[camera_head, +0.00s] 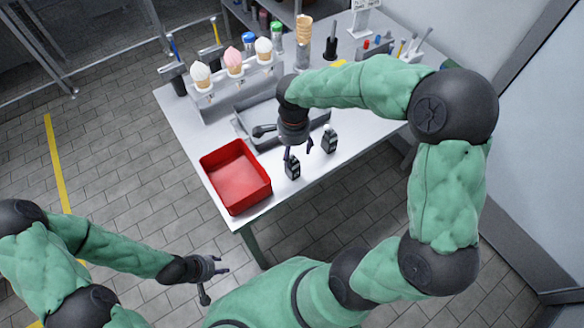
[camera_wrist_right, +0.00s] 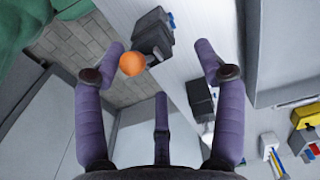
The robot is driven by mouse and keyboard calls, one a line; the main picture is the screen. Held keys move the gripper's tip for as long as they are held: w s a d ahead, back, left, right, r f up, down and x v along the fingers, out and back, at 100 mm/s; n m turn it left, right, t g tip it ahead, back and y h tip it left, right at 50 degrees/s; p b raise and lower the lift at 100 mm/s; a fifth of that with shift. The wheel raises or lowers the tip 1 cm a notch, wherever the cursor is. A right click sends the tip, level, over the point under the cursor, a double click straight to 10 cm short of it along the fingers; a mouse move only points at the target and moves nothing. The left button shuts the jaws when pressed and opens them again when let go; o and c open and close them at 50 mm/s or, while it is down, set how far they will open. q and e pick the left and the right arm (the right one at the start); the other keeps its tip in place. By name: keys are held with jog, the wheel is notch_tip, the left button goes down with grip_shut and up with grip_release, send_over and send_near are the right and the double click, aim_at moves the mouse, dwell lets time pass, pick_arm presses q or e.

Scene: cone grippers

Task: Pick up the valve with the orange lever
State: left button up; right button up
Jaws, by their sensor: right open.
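The valve with the orange lever shows in the right wrist view as a dark body (camera_wrist_right: 153,38) with a round orange end (camera_wrist_right: 132,63), toward the top between my spread fingers and apart from them. In the head view a small black valve (camera_head: 293,170) stands near the table's front edge; no orange shows on it there. A second dark valve (camera_head: 330,141) stands to its right; it also shows in the right wrist view (camera_wrist_right: 200,98), partly behind a finger. My right gripper (camera_head: 298,150) is open and empty above the first valve. My left gripper (camera_head: 216,272) is open, off the table, over the floor.
A red bin (camera_head: 267,192) stands at the table's front left corner, close to the valves. A grey tray (camera_head: 243,124) lies behind my right gripper. A rack with ice cream cones (camera_head: 207,98) is at the back left. Several tools and a sign (camera_head: 363,20) stand at the back right.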

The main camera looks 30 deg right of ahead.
aim_at(294, 159)
jog(key=shift+s+a+f+b, duration=0.15)
jog(key=shift+f+b, duration=0.45)
jog(key=shift+f, duration=0.8)
jog(key=shift+s+d+f+b, duration=0.15)
jog(key=shift+f+b, duration=0.4)
jog(key=shift+f, duration=0.8)
jog(key=shift+a, duration=0.1)
jog(key=shift+r, duration=0.1)
jog(key=c, duration=1.3)
jog(key=shift+c, duration=0.2)
